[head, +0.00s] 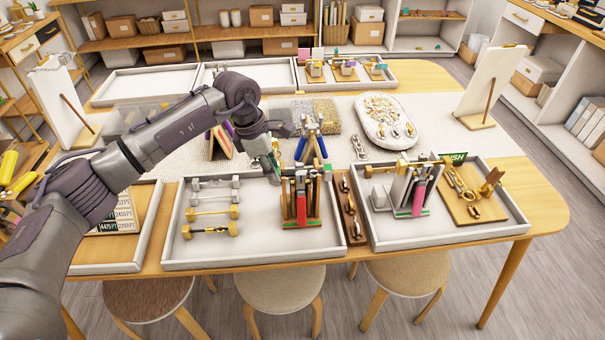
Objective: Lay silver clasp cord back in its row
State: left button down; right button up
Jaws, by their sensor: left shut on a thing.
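My left gripper (275,172) comes in from the left and points down over the right part of the left front tray (172,245). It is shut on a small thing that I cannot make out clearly. Left of it in this tray lie short bars in a column: a silver-ended one (214,183), another silver-ended one (212,197), a gold-ended one (210,213) and a lower gold-ended one (210,231). I cannot tell which is the silver clasp cord. My right gripper is not in view.
A red-and-green-based holder (300,208) stands upright close to the right of my left gripper. Blue-handled pliers (312,145) stand behind it. The right front tray (450,239) holds upright cards and a wooden board. The left tray's front middle is bare.

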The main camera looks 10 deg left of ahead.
pick_arm(q)
jog(key=shift+d+p+v, duration=0.2)
jog(key=shift+p+v, duration=0.2)
jog(key=shift+v, duration=0.45)
jog(key=shift+d+p+v, duration=0.15)
jog(key=shift+p+v, duration=0.25)
jog(key=shift+v, duration=0.4)
jog(key=shift+d+p+v, duration=0.2)
jog(key=shift+p+v, duration=0.2)
jog(key=shift+v, duration=0.45)
jog(key=shift+w, duration=0.15)
